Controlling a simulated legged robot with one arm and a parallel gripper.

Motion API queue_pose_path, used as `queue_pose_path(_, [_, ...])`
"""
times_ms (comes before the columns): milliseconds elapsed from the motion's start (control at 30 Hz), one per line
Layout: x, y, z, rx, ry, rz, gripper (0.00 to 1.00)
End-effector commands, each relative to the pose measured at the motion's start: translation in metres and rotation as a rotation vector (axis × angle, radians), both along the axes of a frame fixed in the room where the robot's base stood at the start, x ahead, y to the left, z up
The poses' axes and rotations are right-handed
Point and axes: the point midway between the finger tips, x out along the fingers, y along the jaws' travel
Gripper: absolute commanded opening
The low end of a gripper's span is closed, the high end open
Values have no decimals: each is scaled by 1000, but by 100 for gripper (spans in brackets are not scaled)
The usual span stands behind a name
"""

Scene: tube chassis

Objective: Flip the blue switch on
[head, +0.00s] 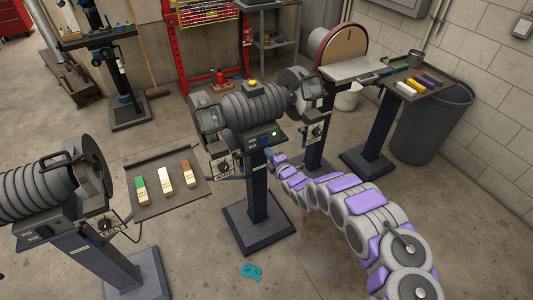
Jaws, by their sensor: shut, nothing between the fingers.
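My arm reaches from the lower right to the pedestal grinder (250,105) in the middle. My gripper (273,157) is small in the view, at the grinder's front, just below its control panel (262,139). It is shut and empty. A green light (274,133) glows on the panel's right side. A small blue patch shows at the gripper's tip, but I cannot tell whether it is the blue switch or part of the gripper. I cannot tell whether the gripper touches the panel. A yellow button (252,83) sits on top of the grinder.
Switch boxes hang at the grinder's left (224,166) and right (316,131). A tray (150,208) with several coloured bars is at the left, beside another machine (50,200). A disc sander (342,48) and a grey bin (432,125) stand behind. A teal rag (251,272) lies on open floor.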

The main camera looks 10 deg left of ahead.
Motion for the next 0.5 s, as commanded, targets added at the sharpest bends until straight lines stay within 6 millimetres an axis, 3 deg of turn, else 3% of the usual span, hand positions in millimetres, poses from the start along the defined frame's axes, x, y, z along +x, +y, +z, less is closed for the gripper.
queue_pose_path(500, [-54, -41, -9, -2, 2, 0, 0])
